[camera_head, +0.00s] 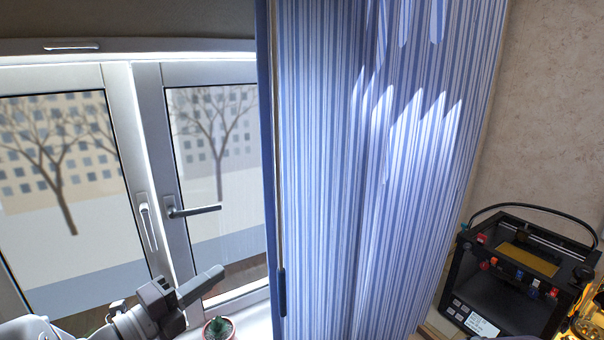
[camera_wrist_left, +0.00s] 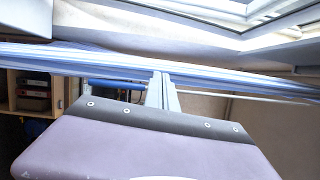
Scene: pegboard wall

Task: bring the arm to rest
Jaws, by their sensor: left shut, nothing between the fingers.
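My left gripper (camera_head: 218,272) comes in at the bottom left of the head view, in front of the lower part of the window. Its grey fingers are together and point up and to the right. In the left wrist view the fingers (camera_wrist_left: 162,92) stand pressed together beyond the dark edge of my wrist, with nothing between them. The gripper appears below the window handle and left of the curtain in the head view; its distance from them is hard to tell. My right gripper is not in view.
A window with a dark handle (camera_head: 195,211) stands at left. A blue striped curtain (camera_head: 330,180) hangs in the middle. A small potted plant (camera_head: 217,330) sits below my gripper's tip. A black 3D printer (camera_head: 515,270) stands at right. Shelves (camera_wrist_left: 30,95) show in the wrist view.

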